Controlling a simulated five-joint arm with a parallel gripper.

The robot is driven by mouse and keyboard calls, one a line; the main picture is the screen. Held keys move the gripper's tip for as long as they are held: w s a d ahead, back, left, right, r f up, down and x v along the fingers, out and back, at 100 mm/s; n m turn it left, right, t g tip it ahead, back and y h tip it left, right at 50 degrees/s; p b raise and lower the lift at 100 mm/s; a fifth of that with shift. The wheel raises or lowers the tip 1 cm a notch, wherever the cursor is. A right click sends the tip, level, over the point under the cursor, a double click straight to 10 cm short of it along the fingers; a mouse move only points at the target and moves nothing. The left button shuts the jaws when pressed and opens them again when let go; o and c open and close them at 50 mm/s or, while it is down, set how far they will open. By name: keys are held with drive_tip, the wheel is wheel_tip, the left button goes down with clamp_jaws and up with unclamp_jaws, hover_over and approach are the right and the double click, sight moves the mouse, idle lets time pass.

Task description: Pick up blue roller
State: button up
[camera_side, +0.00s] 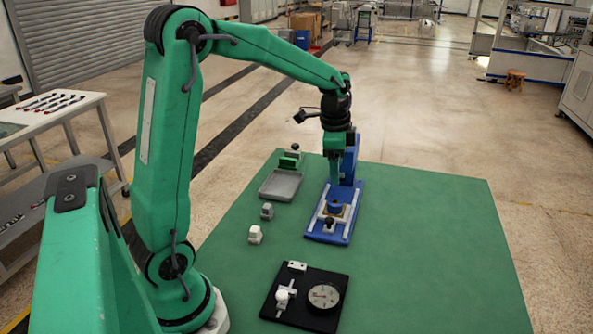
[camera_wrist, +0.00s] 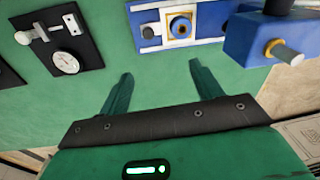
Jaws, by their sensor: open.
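A small blue round part with a central hole, which looks like the blue roller (camera_wrist: 180,27), sits on a beige block in a blue fixture (camera_wrist: 149,43). In the side view the blue roller (camera_side: 335,206) shows on the fixture (camera_side: 316,232), with the fixture's upright behind it. My gripper (camera_wrist: 161,74) is open, with two green fingers apart and nothing between them. In the wrist view the roller lies beyond the fingertips, near the top edge. In the side view my gripper (camera_side: 334,176) hangs above the fixture, close to its upright.
A black plate with a round dial (camera_side: 323,296) lies at the front of the green table (camera_side: 430,250). A grey tray (camera_side: 281,186), a green-and-white part (camera_side: 290,158) and two small blocks (camera_side: 255,234) stand left of the fixture. The table's right side is clear.

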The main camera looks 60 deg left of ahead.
sight(335, 201)
drive_tip(key=w+a+f, duration=0.1)
drive_tip(key=f, duration=0.1)
drive_tip(key=w+a+f+m+g, duration=0.1)
drive_tip(key=a+f, duration=0.1)
drive_tip(key=f, duration=0.1)
drive_tip(key=w+a+f+m, duration=0.1)
drive_tip(key=w+a+f, duration=0.1)
drive_tip(key=shift+a+f, duration=0.15)
drive_tip(key=shift+f, duration=1.35)
drive_tip(key=shift+f, duration=2.55)
drive_tip(key=c, duration=1.1)
drive_tip(key=shift+r, duration=0.1)
